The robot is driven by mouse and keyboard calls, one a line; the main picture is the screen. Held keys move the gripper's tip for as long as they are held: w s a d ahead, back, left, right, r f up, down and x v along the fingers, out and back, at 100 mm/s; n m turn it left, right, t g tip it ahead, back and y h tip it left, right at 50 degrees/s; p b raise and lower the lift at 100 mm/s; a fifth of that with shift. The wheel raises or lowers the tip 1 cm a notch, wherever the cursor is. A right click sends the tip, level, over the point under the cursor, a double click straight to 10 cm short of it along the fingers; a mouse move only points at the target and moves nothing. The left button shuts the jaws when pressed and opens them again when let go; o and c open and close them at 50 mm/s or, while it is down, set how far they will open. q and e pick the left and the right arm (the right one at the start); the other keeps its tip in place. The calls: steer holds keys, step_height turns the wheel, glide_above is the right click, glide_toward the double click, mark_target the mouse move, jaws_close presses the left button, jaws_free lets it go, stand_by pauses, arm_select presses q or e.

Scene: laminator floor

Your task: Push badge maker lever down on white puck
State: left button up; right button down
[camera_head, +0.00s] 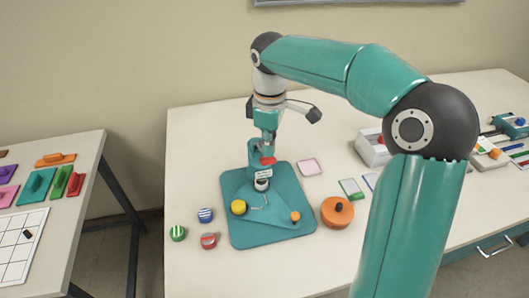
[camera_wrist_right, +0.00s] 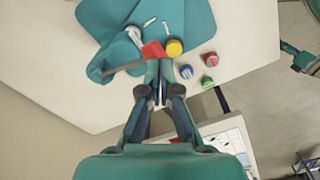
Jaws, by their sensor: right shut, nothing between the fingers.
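The teal badge maker (camera_head: 253,153) stands on a teal base plate (camera_head: 262,236) on the white table. Its red lever grip (camera_head: 267,161) sits at the front of its head; it also shows in the right wrist view (camera_wrist_right: 153,50). A small white puck (camera_head: 262,184) in a dark holder sits below the head. My right gripper (camera_head: 266,140) reaches down from above, at the lever. In the wrist view its fingertips (camera_wrist_right: 158,66) are together, right at the red grip, with nothing between them. Whether they touch the grip I cannot tell. My left gripper is not in the head view.
A yellow knob (camera_head: 238,207) and an orange knob (camera_head: 295,216) are on the plate. Striped round badges (camera_head: 205,215) lie left of it, and an orange disc (camera_head: 337,212) right. Cards and a white box (camera_head: 372,148) are further right. A side table (camera_head: 62,222) stands left.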

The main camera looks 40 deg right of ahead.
step_height(320, 180, down, 10)
steer(key=b, duration=0.6)
steer(key=shift+r+b, duration=0.15)
steer(key=shift+b, duration=0.2)
stand_by(0.7)
steer(key=shift+r+p, duration=5.05)
steer(key=shift+r, duration=0.55)
